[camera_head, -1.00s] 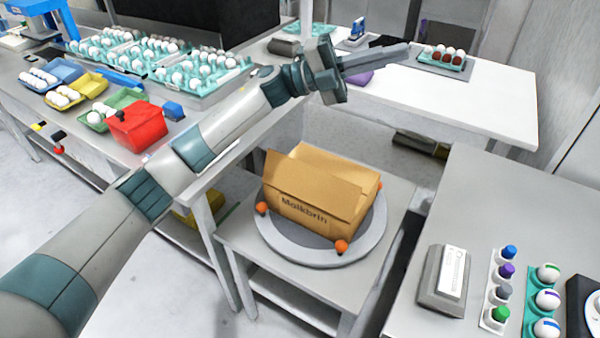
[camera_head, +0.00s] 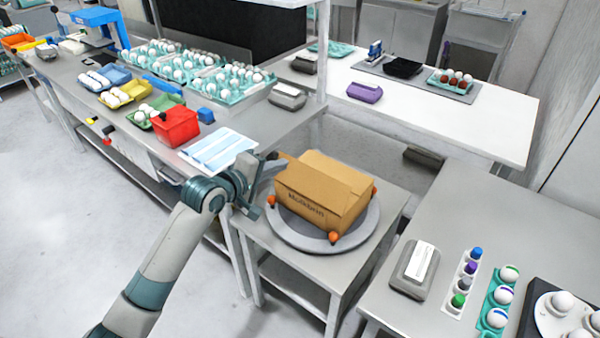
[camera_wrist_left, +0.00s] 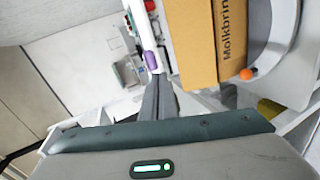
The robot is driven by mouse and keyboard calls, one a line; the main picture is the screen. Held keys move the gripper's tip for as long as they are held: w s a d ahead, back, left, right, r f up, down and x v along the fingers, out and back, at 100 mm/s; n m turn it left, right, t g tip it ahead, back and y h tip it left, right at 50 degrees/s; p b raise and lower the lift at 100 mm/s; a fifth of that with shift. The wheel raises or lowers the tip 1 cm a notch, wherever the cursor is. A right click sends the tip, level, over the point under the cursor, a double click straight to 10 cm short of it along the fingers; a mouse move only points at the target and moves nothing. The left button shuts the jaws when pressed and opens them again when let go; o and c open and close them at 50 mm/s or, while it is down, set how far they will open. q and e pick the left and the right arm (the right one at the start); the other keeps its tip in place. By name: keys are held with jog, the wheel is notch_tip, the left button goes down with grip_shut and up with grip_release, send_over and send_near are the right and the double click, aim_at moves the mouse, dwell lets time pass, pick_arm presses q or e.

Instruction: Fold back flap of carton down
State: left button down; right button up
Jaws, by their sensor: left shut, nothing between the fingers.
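A brown cardboard carton (camera_head: 312,204) with printed lettering sits on a grey round turntable (camera_head: 290,234) on a small stand. Its upper panels are partly raised or sloping; which flap is which is unclear. In the left wrist view the carton (camera_wrist_left: 190,45) stands at the top, just right of my fingers. My left gripper (camera_head: 274,171) is shut and empty, at the left end of the carton in the head view. Its narrow fingers (camera_wrist_left: 158,98) show together in the wrist view. Whether they touch the carton is unclear. My right gripper is out of view.
Orange knobs (camera_head: 334,237) stand on the turntable around the carton. A red bin (camera_head: 176,126) and egg trays (camera_head: 225,84) fill the left bench. A right-hand table holds a grey device (camera_head: 414,270) and several stamps. A white table (camera_head: 440,115) stands behind.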

aim_at(312, 168)
pick_arm(q)
jog(key=s+f, duration=0.1)
jog(key=s+f+n+g, duration=0.1)
jog(key=shift+s+a+f, duration=0.1)
jog(key=shift+s+a, duration=0.2)
jog(key=shift+s, duration=0.05)
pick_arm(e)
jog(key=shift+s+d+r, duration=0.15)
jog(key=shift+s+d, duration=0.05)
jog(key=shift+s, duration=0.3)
pick_arm(q)
jog(key=shift+w+d, duration=0.1)
